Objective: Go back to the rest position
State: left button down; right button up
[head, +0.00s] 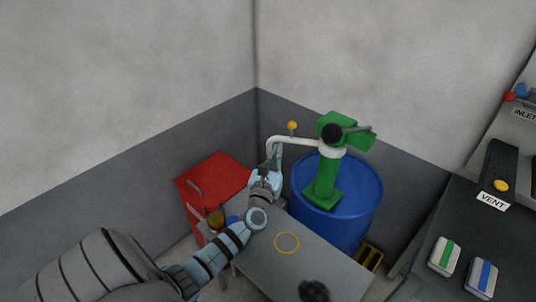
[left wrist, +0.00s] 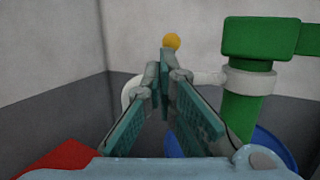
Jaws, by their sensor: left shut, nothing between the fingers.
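My left gripper (head: 274,152) reaches up over the back of the grey table in the head view. Its fingers are shut with nothing between them, and the fingertips meet in the left wrist view (left wrist: 163,62). The white curved pipe (head: 290,140) of the green pump passes close to the fingertips; I cannot tell whether they touch. The green pump (head: 325,180) stands on a blue drum (head: 355,212) to the right of the gripper. The pump also shows at the right of the left wrist view (left wrist: 258,45). My right gripper is not in view.
A red cabinet (head: 210,180) stands left of my left forearm. The grey table (head: 335,262) bears a yellow ring (head: 286,243) and a dark coiled thing (head: 313,291). A dark console with a VENT label (head: 493,201) is at the right. Walls meet in a corner behind.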

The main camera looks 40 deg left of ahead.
pick_arm(q)
jog(key=v, duration=0.5)
jog(key=shift+s+d+f, duration=0.15)
jog(key=shift+s+d, duration=0.05)
jog(key=shift+d, duration=0.05)
